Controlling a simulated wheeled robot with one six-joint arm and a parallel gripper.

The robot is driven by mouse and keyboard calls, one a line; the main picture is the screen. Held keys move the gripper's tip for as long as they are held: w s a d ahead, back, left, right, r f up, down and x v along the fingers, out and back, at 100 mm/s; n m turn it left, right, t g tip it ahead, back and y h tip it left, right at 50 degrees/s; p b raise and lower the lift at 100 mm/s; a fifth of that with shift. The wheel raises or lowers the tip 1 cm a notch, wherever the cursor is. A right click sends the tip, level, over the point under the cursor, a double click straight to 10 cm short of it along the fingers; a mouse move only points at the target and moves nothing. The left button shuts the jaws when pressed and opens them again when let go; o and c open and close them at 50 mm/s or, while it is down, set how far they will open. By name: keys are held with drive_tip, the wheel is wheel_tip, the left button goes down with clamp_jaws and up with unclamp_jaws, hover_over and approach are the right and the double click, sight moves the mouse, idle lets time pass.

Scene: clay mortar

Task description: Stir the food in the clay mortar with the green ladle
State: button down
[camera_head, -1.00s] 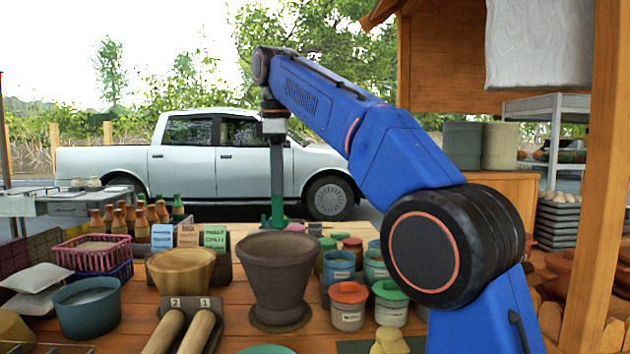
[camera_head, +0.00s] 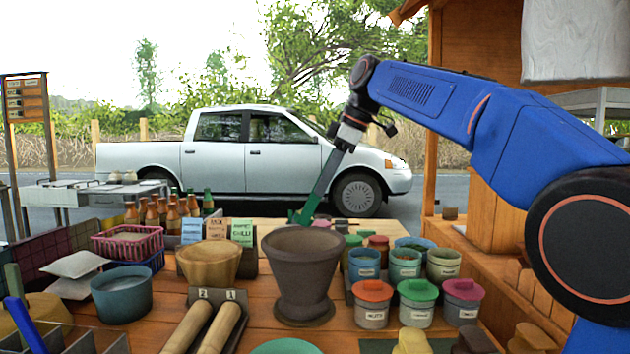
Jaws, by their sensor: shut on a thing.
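The clay mortar (camera_head: 303,285) is a dark brown, flared pot standing upright on the wooden table. Its opening shows only as a dark, shallow oval, and I cannot make out any food inside. My gripper (camera_head: 347,143) is shut on the upper end of the green ladle (camera_head: 321,183), above and to the right of the mortar. The ladle is tilted, its lower end down and to the left. That lower end shows just above the mortar's far rim; I cannot tell whether it is over the opening or behind it.
A wooden bowl (camera_head: 209,262) stands left of the mortar, with two wooden pestles (camera_head: 205,325) in front. Lidded jars (camera_head: 373,305) and spice pots crowd its right side. Bottles (camera_head: 172,218) and a pink basket (camera_head: 131,241) stand at the back left.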

drive_tip(key=d+f+y, duration=0.5)
drive_tip(key=f+y, duration=0.1)
drive_tip(key=y, duration=0.2)
drive_tip(key=shift+d+f+m+t+y, duration=0.2)
drive_tip(key=shift+d+m+t+y, duration=0.1)
drive_tip(key=shift+d+t, duration=0.1)
drive_tip(key=shift+s, duration=0.1)
idle(0.4)
drive_tip(key=a+r+h, duration=0.1)
drive_tip(key=r+h, duration=0.1)
drive_tip(key=a+r+h, duration=0.3)
drive_tip(key=r+h, duration=0.1)
drive_tip(key=shift+a+r+g+h, duration=0.2)
drive_tip(key=shift+r+g+h, duration=0.1)
drive_tip(key=a+h, duration=0.2)
drive_tip(key=a+r+n+h, duration=0.1)
drive_tip(key=a+h, duration=0.1)
drive_tip(key=shift+w+a+r+h, duration=0.2)
drive_tip(key=shift+a+h, duration=0.05)
drive_tip(key=shift+h, duration=0.15)
drive_tip(key=shift+a+r+h, duration=0.2)
drive_tip(key=shift+a+h, duration=0.3)
drive_tip(key=shift+h, duration=0.05)
drive_tip(key=shift+a+r+h, duration=0.2)
drive_tip(key=shift+a+h, duration=0.25)
drive_tip(key=shift+h, duration=0.1)
